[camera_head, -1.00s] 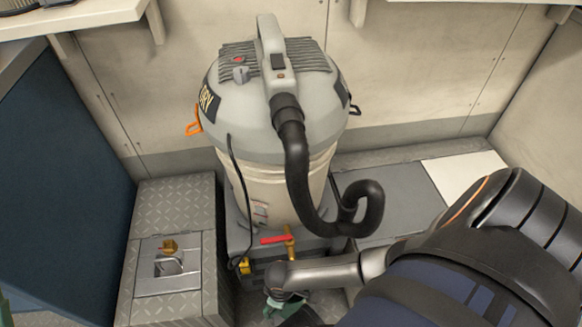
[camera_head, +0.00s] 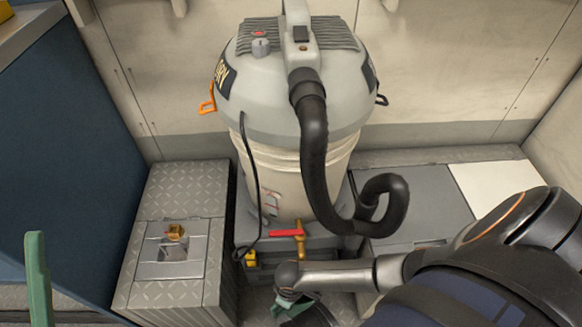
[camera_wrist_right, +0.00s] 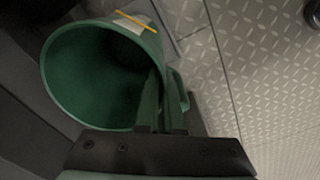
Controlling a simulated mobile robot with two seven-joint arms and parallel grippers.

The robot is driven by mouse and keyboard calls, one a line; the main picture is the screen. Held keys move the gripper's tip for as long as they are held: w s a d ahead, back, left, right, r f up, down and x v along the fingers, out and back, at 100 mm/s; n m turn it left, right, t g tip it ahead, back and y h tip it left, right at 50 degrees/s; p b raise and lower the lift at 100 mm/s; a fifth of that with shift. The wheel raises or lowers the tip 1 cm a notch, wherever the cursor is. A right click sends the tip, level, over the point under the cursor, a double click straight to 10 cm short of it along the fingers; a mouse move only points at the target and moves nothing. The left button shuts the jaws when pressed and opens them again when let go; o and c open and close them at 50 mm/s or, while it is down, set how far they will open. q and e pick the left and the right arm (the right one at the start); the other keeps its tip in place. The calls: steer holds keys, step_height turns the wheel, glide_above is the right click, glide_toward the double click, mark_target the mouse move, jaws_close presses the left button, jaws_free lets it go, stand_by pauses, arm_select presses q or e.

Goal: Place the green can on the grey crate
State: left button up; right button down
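The green can (camera_wrist_right: 95,75) shows in the right wrist view with its open mouth toward the camera. My right gripper (camera_wrist_right: 162,105) straddles its wall, one finger inside the mouth and one outside, and looks shut on it. In the head view my right gripper (camera_head: 292,306) is low in the middle, and my arm hides most of what it holds. A grey flat-topped box (camera_head: 415,205) right of the vacuum, with a dark slot in its front, looks like the grey crate. A green upright bar (camera_head: 38,280) at the lower left may be a finger of my left gripper.
A large vacuum (camera_head: 300,110) with a black hose (camera_head: 315,150) stands in the middle, close to the grey box. A red-handled valve (camera_head: 287,233) is below it. A diamond-plate locker (camera_head: 185,200) is at left. A white panel (camera_head: 497,187) lies at right.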

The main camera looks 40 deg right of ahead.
steer(key=shift+f, duration=0.15)
steer(key=c, duration=1.1)
jaws_free()
steer(key=shift+o, duration=0.2)
